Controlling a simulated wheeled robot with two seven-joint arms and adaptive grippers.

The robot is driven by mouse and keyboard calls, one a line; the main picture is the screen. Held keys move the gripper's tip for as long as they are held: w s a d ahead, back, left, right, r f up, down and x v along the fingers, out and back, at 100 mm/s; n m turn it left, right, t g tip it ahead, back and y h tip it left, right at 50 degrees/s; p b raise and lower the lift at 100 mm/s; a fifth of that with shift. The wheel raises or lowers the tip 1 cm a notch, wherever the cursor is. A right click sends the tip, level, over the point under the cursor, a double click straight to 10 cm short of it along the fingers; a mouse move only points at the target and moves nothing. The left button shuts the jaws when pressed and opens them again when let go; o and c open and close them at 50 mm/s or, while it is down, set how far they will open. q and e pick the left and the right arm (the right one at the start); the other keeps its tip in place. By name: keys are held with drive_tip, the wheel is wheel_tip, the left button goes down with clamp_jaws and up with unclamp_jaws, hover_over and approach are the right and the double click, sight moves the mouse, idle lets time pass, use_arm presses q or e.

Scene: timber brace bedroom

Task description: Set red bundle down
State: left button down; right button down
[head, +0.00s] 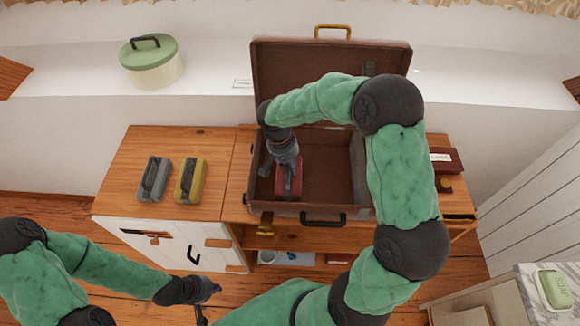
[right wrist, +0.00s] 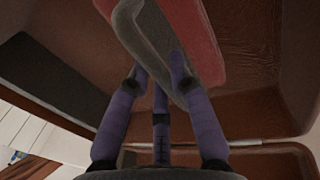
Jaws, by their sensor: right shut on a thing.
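The red bundle (head: 292,187), with a dark grey band, is inside the open brown suitcase (head: 325,207), at its left front. My right gripper (head: 287,172) reaches down into the suitcase and is shut on the bundle. In the right wrist view, the fingers (right wrist: 160,72) grip the grey band across the red bundle (right wrist: 207,45). Whether the bundle touches the suitcase floor cannot be told. My left gripper (head: 208,298) is empty, fingers apart, in front of the cabinet.
A grey bundle (head: 154,180) and a yellow bundle (head: 190,181) lie on the wooden cabinet top (head: 215,150) left of the suitcase. A green-lidded pot (head: 152,65) stands on the ledge behind. The suitcase lid (head: 300,65) is raised. A dark red box (head: 447,160) lies to the right.

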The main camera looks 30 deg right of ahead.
sight(283, 173)
drive_tip(key=shift+f, duration=0.15)
drive_tip(key=c, duration=1.1)
unclamp_jaws()
drive_tip(key=shift+r, duration=0.5)
drive_tip(key=r+p, duration=0.1)
drive_tip(key=r, duration=0.2)
drive_tip(key=a+r+p, duration=0.1)
drive_tip(key=r, duration=0.3)
drive_tip(key=w+a+r+p, duration=0.1)
drive_tip(key=r+p, duration=0.1)
drive_tip(key=r, duration=0.2)
drive_tip(key=shift+w+r, duration=0.1)
